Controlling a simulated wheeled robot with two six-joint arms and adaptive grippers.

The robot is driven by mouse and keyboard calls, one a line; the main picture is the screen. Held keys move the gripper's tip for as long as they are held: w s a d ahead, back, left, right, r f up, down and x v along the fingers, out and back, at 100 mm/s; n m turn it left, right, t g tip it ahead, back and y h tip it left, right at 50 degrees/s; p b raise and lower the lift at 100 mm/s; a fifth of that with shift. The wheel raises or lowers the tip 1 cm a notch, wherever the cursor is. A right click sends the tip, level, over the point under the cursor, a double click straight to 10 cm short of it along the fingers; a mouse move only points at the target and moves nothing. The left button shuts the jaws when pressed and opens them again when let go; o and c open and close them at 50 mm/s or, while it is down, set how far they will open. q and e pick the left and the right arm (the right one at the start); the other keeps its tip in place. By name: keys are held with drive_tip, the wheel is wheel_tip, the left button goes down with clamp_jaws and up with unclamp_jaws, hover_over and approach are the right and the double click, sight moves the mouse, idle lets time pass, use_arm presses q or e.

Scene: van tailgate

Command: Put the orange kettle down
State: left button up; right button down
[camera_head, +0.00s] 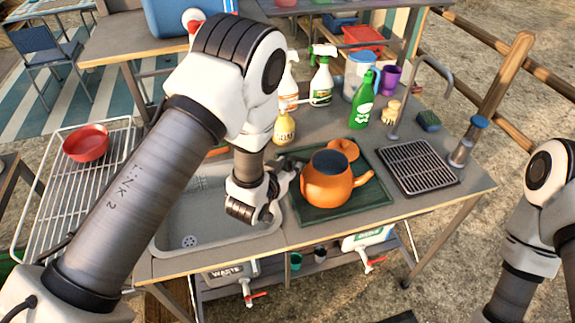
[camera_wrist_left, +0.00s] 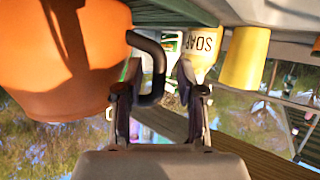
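The orange kettle (camera_head: 328,187) appears to rest upright on a dark green mat (camera_head: 375,198) on the counter. Its top shows a dark round opening, and its spout points right. A small orange round piece (camera_head: 344,149), possibly its lid, lies behind it. My left gripper (camera_head: 268,212) is at the kettle's left side, by its handle. In the left wrist view the kettle (camera_wrist_left: 60,60) fills the upper left. Its black curved handle (camera_wrist_left: 158,65) reaches between the spread fingers of my left gripper (camera_wrist_left: 161,100), nearer the left finger, with a gap to the other. My right gripper is out of view.
A sink (camera_head: 215,222) lies left of the mat, partly behind my left arm. A black drying grid (camera_head: 418,166) is to the right. Behind stand a green bottle (camera_head: 363,100), spray bottles (camera_head: 321,78) and a yellow soap bottle (camera_head: 284,128). A red bowl (camera_head: 87,143) sits on a wire rack.

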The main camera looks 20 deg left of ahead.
use_arm(q)
drive_tip(key=shift+w+f, duration=0.1)
drive_tip(key=shift+w, duration=0.05)
drive_tip(key=b+v, duration=0.1)
drive_tip(key=v, duration=0.7)
drive_tip(key=shift+f+b, duration=0.15)
drive_tip(key=shift+b, duration=0.25)
drive_tip(key=shift+p+v, duration=1.35)
drive_tip(key=shift+v, duration=0.75)
